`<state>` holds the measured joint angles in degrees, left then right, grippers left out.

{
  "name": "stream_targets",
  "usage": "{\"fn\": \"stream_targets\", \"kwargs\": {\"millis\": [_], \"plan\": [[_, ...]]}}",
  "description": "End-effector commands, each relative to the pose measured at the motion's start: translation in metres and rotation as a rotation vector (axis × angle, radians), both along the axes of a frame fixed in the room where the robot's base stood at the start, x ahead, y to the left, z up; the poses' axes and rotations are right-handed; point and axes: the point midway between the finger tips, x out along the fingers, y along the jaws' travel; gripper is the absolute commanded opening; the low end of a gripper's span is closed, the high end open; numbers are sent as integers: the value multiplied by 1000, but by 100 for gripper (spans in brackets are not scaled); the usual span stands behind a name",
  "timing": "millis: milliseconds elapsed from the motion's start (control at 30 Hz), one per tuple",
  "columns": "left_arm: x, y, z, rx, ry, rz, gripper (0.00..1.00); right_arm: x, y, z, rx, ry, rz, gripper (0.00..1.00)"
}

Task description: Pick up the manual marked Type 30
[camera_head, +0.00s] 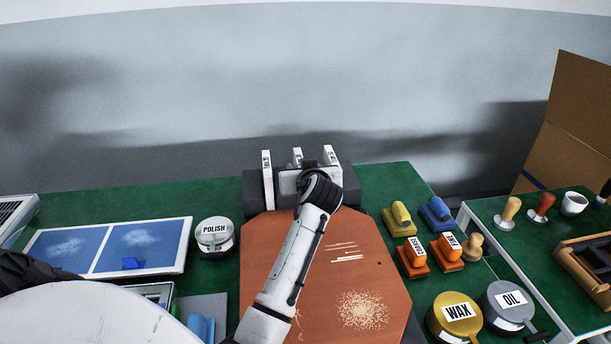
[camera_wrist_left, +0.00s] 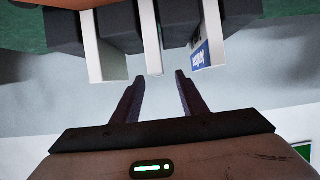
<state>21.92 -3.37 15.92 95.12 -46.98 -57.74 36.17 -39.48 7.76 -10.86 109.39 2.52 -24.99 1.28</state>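Three thin white manuals stand upright in a dark rack (camera_head: 347,180) at the back of the table: a left one (camera_head: 267,182), a middle one (camera_head: 297,153) and a right one (camera_head: 331,156). Their spine labels are too small to read. My left gripper (camera_wrist_left: 159,78) is at the rack, its fingers apart and empty. In the left wrist view, the middle manual (camera_wrist_left: 150,35) lines up with the gap between the fingertips; I cannot tell whether it is between them. Another manual there shows a blue label (camera_wrist_left: 200,55). My right gripper is not in view.
An orange-brown board (camera_head: 380,270) with pale crumbs lies before the rack. A polish tin (camera_head: 215,236) and blue-panelled tray (camera_head: 186,228) are left. Stamps (camera_head: 413,258), a wax tin (camera_head: 453,317) and an oil tin (camera_head: 508,305) are right. Green table (camera_head: 375,177) is bare beside the rack.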

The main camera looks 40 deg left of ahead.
Motion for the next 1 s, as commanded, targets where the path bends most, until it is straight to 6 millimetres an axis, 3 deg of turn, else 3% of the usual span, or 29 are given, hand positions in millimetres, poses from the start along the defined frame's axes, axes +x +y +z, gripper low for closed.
{"fn": "stream_targets", "kwargs": {"millis": [600,900,1000], "plan": [[40,44,-28,0,-1,0,39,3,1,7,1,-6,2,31],[43,47,-30,0,-2,-1,39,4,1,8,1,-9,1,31],[43,47,-31,0,-2,-1,26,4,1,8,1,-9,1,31]]}}
